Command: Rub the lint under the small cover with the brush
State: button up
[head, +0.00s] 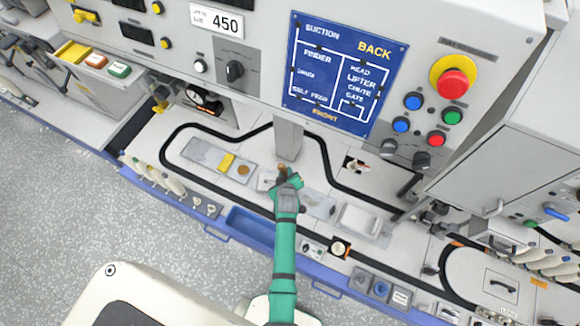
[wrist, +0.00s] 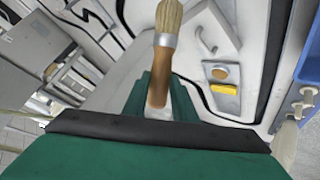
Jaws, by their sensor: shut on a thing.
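My gripper (head: 287,184) is over the pale tray top below the upright grey post, and it also shows in the wrist view (wrist: 158,105). It is shut on the brush (wrist: 168,45), which has a brown wooden handle, a metal ferrule and tan bristles pointing away from the gripper. In the head view only a small brown part of the brush (head: 283,171) shows. A light grey cover-like plate with a raised edge (head: 358,220) sits on the tray to the right of my gripper. I cannot tell if it is the small cover. I cannot make out any lint.
A yellow block (head: 227,162) and a round brown disc (head: 243,170) lie on a grey plate left of my gripper. The grey post (head: 289,138) stands just behind it. A black track loops around this area. A blue bin (head: 250,227) lies along the front edge.

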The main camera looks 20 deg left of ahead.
jog(key=shift+w+f, duration=0.4)
jog(key=shift+f, duration=0.2)
jog(key=shift+s+d+f, duration=0.1)
jog(key=shift+s+f, duration=0.05)
jog(key=shift+f, duration=0.65)
jog(key=shift+s+d+f, duration=0.1)
jog(key=shift+s+f, duration=0.05)
jog(key=shift+f, duration=0.6)
jog(key=shift+a+f, duration=0.1)
jog(key=shift+f, duration=0.2)
